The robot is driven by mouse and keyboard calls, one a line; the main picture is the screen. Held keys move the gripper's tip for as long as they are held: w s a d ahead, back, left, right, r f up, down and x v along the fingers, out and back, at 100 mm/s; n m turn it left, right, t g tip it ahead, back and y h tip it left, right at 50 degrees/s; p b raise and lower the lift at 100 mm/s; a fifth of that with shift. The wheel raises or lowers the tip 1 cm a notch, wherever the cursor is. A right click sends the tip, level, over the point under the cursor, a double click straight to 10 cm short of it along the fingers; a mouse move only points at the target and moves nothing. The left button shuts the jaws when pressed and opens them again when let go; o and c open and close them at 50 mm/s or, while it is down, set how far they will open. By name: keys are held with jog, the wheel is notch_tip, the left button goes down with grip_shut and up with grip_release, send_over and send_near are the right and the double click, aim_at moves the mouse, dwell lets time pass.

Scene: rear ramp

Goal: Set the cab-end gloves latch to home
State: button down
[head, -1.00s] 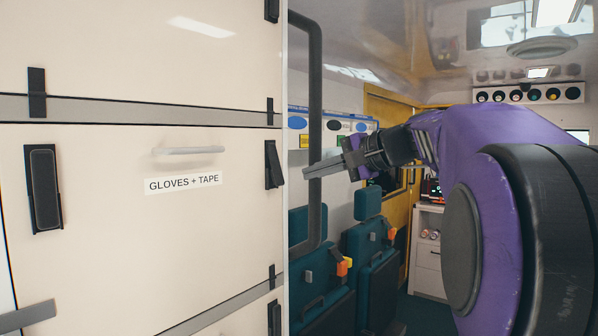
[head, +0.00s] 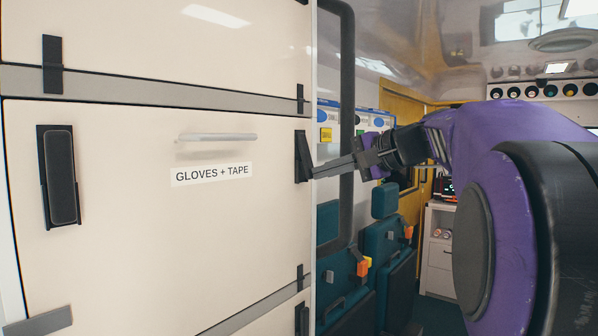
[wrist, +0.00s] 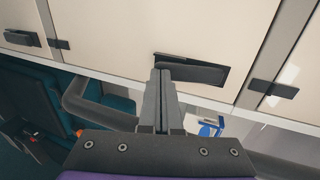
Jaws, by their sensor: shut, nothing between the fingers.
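The gloves cabinet front (head: 120,240) is a cream panel labelled "GLOVES + TAPE" (head: 212,174). The black latch at its right edge (head: 301,157) stands partly swung out from its dark backing plate; it also shows in the wrist view (wrist: 195,73), skewed against its plate. A second black latch (head: 62,177) at the panel's left lies upright in its plate. My gripper (head: 316,172) is shut and empty, with its tips at the right latch's lower part. In the wrist view the gripper (wrist: 160,74) overlaps one end of that latch; whether they touch I cannot tell.
A dark vertical grab rail (head: 347,120) stands just right of the cabinet, close to my gripper. A bar handle (head: 217,137) juts from the panel above its label. Green folding seats (head: 340,265) are further back on the right.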

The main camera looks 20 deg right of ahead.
jog(key=shift+f, duration=0.1)
jog(key=shift+w+a+f+b, duration=0.2)
jog(key=shift+w+f+b, duration=0.15)
jog(key=shift+f, duration=0.1)
jog(key=shift+r, duration=0.1)
jog(key=shift+r+p, duration=0.7)
jog(key=shift+s, duration=0.15)
